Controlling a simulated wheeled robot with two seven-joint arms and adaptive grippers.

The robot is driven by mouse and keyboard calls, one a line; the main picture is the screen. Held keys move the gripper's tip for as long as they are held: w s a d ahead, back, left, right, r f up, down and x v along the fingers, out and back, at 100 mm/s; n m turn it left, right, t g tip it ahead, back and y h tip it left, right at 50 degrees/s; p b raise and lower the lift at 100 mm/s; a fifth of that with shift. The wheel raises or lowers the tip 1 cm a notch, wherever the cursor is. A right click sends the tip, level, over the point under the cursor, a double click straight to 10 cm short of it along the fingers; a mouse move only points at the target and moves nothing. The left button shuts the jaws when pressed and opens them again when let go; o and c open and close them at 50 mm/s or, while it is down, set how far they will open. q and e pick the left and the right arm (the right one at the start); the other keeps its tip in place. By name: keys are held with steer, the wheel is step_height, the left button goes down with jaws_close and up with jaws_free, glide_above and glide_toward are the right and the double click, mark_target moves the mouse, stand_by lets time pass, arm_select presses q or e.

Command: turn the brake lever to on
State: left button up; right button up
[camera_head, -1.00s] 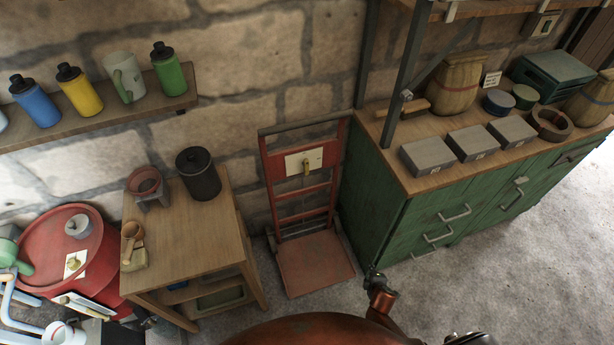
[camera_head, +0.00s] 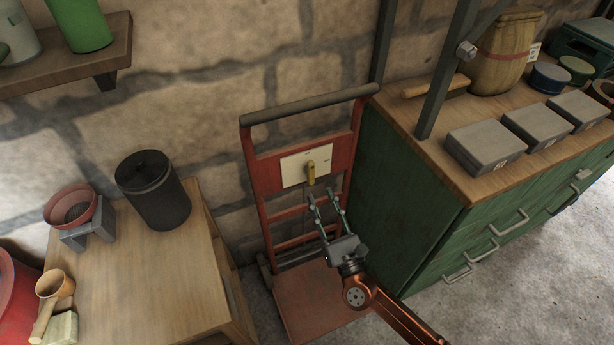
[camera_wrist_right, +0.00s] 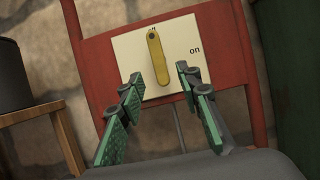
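The brake lever (camera_head: 310,173) is a yellow handle on a cream plate (camera_head: 292,170) fixed to the red hand truck (camera_head: 264,176). In the right wrist view the lever (camera_wrist_right: 158,58) points nearly straight down from its pivot, and the plate (camera_wrist_right: 128,48) reads "on" at its right side; a label at the top is partly covered. My right gripper (camera_head: 324,198) is open just below the lever. In the right wrist view its green-padded fingertips (camera_wrist_right: 160,84) stand apart on either side of the lever's lower end, without visible contact. My left gripper is out of view.
A green cabinet (camera_head: 400,190) stands close on the right, with grey blocks (camera_head: 484,146) on its wooden top. A wooden table (camera_head: 130,270) with a black canister (camera_head: 152,190) stands on the left. A stone wall is behind the truck.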

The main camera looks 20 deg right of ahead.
mark_target(312, 177)
steer(key=b+x, duration=0.1)
steer(key=x, duration=0.6)
steer(key=shift+w+a+r, duration=0.1)
steer(key=shift+w+r, duration=0.2)
steer(key=shift+r, duration=0.05)
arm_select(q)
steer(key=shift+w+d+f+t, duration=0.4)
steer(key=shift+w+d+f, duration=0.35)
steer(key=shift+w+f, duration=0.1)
arm_select(e)
jaws_close()
